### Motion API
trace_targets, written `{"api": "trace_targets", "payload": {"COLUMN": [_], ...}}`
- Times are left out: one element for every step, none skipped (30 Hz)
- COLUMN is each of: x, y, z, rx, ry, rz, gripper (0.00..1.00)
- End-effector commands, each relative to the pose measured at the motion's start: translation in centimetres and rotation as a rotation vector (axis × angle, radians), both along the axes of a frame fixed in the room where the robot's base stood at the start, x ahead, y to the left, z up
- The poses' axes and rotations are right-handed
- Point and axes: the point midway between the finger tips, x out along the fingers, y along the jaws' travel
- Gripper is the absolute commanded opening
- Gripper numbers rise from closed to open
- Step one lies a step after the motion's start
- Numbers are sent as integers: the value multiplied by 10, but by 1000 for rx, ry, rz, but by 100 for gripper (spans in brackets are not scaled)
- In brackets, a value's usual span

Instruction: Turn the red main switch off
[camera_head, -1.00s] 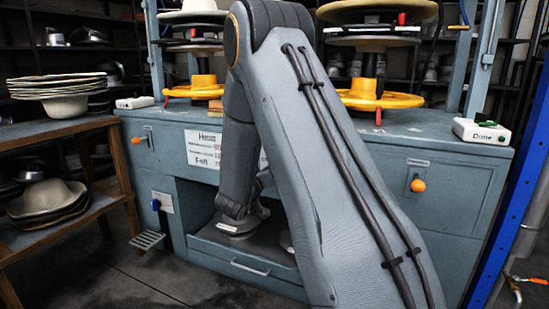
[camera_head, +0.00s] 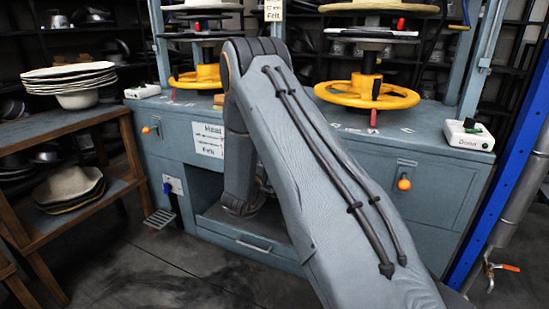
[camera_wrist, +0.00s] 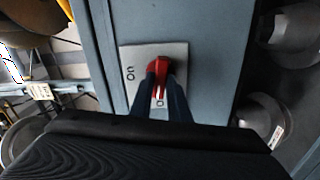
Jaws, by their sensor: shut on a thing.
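In the wrist view the red main switch (camera_wrist: 160,69) is a red handle on a pale square plate (camera_wrist: 178,50) fixed to a blue-grey metal face. "On" is printed at the plate's left and a second mark, like an "O", near its bottom. My gripper (camera_wrist: 159,76) is shut on the red handle, with a dark finger at each side. The handle's lower part lies between the fingers, pointing roughly toward the second mark. In the head view my arm reaches toward the press, and neither my gripper nor the red switch can be made out.
The blue-grey press (camera_head: 440,195) has yellow handwheels (camera_head: 397,98) and a switch box (camera_head: 467,135) on top. A wooden rack (camera_head: 75,128) with hats stands at left. A blue post (camera_head: 510,165) stands at right. Open floor lies front left.

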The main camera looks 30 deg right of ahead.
Motion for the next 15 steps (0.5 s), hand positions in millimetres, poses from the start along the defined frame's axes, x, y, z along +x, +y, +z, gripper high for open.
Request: {"api": "trace_targets", "payload": {"x": [-3,-3,-3,-3,-3,-3,-3,-2,-2,-2,-2,-2,-2,-2,-2], "y": [-2,-1,-2,-1,-2,-2,-2,-2,-2,-2,-2,-2,-2,-2,-2], "z": [0,0,0,-1,-1,-1,-1,-1,-1,-1,-1,-1,-1,-2,-2], "rx": [-18,-30,-44,-55,-63,-75,-82,-90,-99,-104,-109,-115,-118,-121,-125], "ry": [28,44,62,75,88,103,112,121,131,138,144,152,156,160,165], "rz": [-5,-5,-5,-5,-4,-4,-4,-4,-5,-5,-5,-5,-5,-5,-6], "gripper": [0,0,0,0,0,0,0,0,0,0,0,0,0,0,0]}}
